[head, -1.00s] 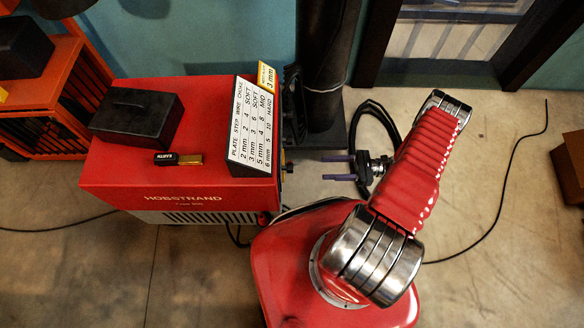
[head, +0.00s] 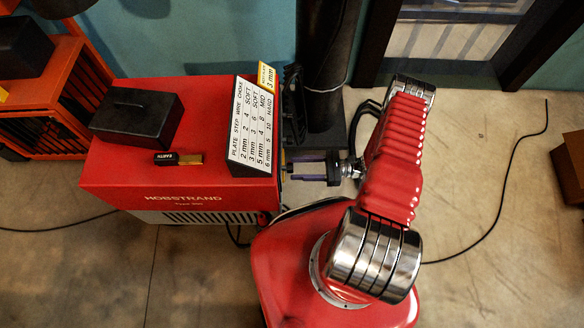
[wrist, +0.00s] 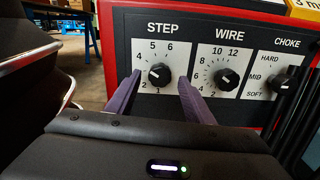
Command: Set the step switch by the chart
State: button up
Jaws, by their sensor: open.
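The red welder (head: 105,190) carries a white chart (head: 248,125) with plate, step, wire and choke columns; its 3 mm row reads 3, 6, SOFT. A yellow tag (head: 267,76) by the chart reads 3 mm. In the wrist view the black STEP knob (wrist: 159,75) sits on a white numbered dial; its pointer seems to lean up and left, but the exact number is unclear. My gripper (wrist: 160,79) is open, its purple fingers left and right of the STEP knob with gaps showing. In the head view my gripper (head: 290,168) reaches the welder's right-hand face.
The WIRE knob (wrist: 227,78) is close right of the right finger. The CHOKE knob (wrist: 278,83) is farther right, with dark cables beside it. A black box (head: 135,117) and a small labelled stick (head: 178,158) lie on the welder.

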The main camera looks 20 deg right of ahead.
jog(key=shift+x, duration=1.25)
jog(key=c, duration=1)
